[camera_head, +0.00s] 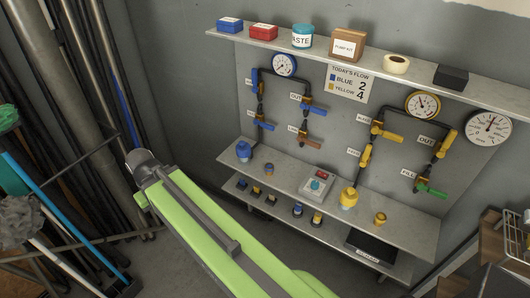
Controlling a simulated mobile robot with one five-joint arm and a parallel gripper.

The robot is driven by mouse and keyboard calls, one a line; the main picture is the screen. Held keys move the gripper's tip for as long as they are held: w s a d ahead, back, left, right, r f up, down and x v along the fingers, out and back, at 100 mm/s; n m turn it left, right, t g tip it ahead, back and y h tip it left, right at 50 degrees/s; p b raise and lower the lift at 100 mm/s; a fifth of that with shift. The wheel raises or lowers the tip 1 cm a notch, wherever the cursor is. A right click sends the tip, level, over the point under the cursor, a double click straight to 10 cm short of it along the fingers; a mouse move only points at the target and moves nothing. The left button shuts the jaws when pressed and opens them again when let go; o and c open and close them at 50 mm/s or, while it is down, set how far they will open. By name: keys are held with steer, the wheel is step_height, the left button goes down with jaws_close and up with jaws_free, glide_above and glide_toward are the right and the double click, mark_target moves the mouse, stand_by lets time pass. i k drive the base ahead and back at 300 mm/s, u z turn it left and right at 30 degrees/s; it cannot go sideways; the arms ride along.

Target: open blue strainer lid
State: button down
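The blue strainer (243,152) stands at the left end of the middle shelf, below the blue piping. It looks like a squat blue body with a rounded blue top; whether its lid is open or shut is too small to tell. A similar yellow strainer (349,198) stands further right on the same shelf. My green and grey arm crosses the lower middle of the picture, its grey end left of the strainer and apart from it. No gripper fingers show.
A grey control box (318,184) with a teal button stands between the strainers. Blue-handled pipes and a gauge (284,65) hang above. The upper shelf (420,77) holds boxes and a tub. Poles and a blue broom (60,215) crowd the left.

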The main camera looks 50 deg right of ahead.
mark_target(243, 149)
steer(key=u, duration=0.6)
steer(key=k, duration=0.1)
steer(key=z, duration=1.7)
steer(key=i, duration=0.95)
steer(key=u, duration=1.45)
steer(key=k, duration=0.65)
steer(key=u, duration=0.45)
steer(key=i, duration=0.95)
